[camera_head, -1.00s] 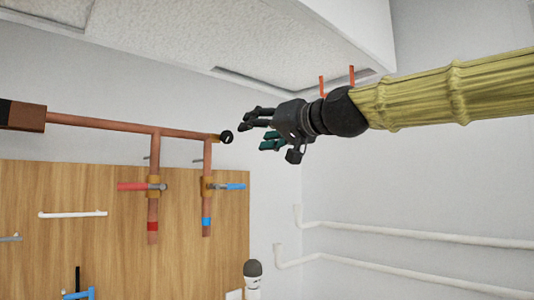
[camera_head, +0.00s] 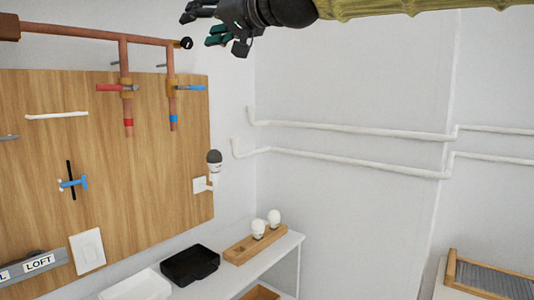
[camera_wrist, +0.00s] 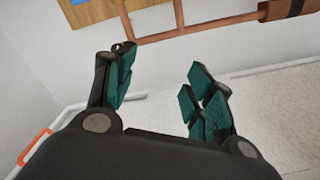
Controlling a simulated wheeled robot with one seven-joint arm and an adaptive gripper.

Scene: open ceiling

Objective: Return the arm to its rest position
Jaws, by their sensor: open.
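My gripper (camera_head: 207,26) is at the top of the head view, on the end of my arm in a yellow sleeve. Its fingers point left, near the black end (camera_head: 186,43) of the copper pipe (camera_head: 150,40). It also shows in the wrist view (camera_wrist: 160,88), where the two green-padded fingers stand apart with nothing between them. The copper pipe (camera_wrist: 190,30) runs beyond the fingers there. The top of my gripper and arm is cut off by the head view's edge.
A wooden board (camera_head: 160,160) carries red and blue valve handles and a bulb fitting (camera_head: 214,165). White pipes (camera_head: 350,130) run along the right wall. Below, a shelf (camera_head: 285,250) holds a black tray (camera_head: 190,264) and a wooden holder (camera_head: 240,250) with two bulbs.

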